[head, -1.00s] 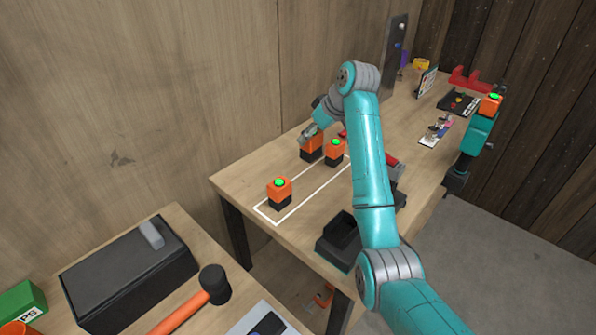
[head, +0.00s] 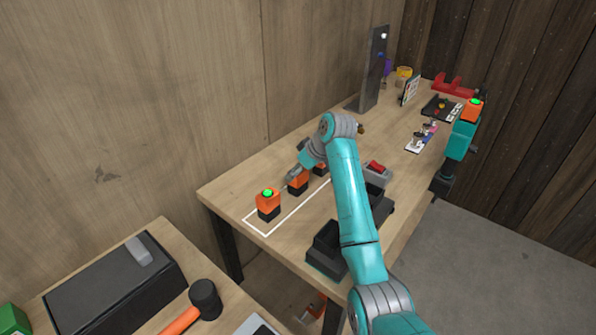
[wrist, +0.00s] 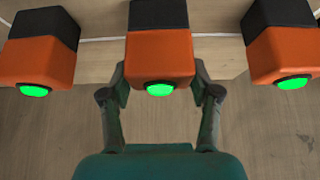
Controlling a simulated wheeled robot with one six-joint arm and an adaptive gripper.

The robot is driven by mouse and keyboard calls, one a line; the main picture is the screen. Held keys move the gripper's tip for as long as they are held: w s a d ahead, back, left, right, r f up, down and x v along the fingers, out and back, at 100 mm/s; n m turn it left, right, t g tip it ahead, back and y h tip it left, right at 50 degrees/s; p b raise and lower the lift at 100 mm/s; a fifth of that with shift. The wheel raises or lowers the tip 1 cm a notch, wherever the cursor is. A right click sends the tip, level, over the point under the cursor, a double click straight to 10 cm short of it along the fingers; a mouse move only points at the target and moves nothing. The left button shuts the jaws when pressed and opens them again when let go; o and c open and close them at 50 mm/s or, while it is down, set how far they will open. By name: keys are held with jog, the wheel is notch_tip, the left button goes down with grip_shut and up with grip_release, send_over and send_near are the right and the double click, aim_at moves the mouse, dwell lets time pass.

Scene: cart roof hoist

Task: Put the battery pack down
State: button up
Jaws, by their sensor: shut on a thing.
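The battery pack (head: 298,186) in my gripper (head: 297,172) is an orange and black block. In the wrist view this pack (wrist: 160,55) is upright between the two fingers, its green button facing the camera. In the head view it is low over the white-outlined strip (head: 266,234) on the table, between two similar packs. One pack (head: 268,205) stands at the near end, and the other (head: 320,169) is partly hidden behind my arm. These show at the left (wrist: 38,50) and right (wrist: 283,48) in the wrist view, with gaps between. I cannot tell whether the held pack touches the table.
A black open holder (head: 325,250) and a grey block with a red top (head: 376,170) are near my arm. A teal tool (head: 461,140) with a green-lit orange pack stands at the right edge. A lower bench holds a black case (head: 115,285) and a hammer (head: 204,298).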

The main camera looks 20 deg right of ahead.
jog(key=o, duration=1.6)
jog(key=shift+f, duration=0.1)
jog(key=shift+c, duration=0.2)
jog(key=v, duration=1.2)
